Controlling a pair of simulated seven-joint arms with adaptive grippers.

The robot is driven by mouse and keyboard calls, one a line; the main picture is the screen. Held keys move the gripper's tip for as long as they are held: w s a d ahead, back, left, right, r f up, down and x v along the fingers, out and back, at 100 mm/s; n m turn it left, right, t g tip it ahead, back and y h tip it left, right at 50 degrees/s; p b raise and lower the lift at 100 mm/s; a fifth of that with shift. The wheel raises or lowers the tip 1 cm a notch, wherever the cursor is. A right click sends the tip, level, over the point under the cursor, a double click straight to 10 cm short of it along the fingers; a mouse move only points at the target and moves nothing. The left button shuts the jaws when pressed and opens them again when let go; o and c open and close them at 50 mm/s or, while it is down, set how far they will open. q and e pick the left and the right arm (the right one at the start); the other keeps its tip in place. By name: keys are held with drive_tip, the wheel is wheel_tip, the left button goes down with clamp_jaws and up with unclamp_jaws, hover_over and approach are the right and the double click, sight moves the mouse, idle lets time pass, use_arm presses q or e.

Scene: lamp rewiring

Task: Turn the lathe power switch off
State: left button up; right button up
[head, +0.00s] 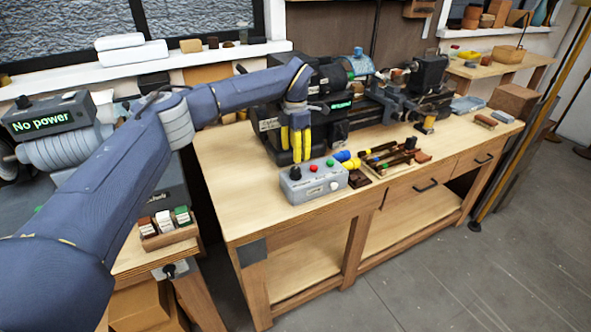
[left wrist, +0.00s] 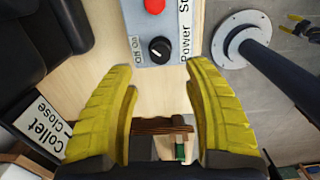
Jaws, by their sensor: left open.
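The grey control box (head: 313,183) stands on the near edge of the lathe bench, with a black knob, a red button and a green button on top. In the left wrist view the black power switch knob (left wrist: 160,49) has a white mark and sits beside ON/OFF lettering and a "Power" label. The small lettering is too blurred to tell the setting. My left gripper (head: 297,160) points down just above the box, its yellow fingers apart and empty. In the left wrist view the open gripper (left wrist: 163,75) has the knob ahead, between its fingertips.
The lathe (head: 340,105) stands behind the box, with a lit green display. A wooden tray of tools (head: 395,158) lies to the box's right. A "No power" display (head: 45,118) is at far left. Bare bench top lies left of the box.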

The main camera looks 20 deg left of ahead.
sight(296, 169)
use_arm(q)
wheel_tip(296, 169, down, 8)
drive_tip(key=shift+r, duration=0.25)
drive_tip(key=shift+o, duration=0.2)
clamp_jaws()
idle(0.4)
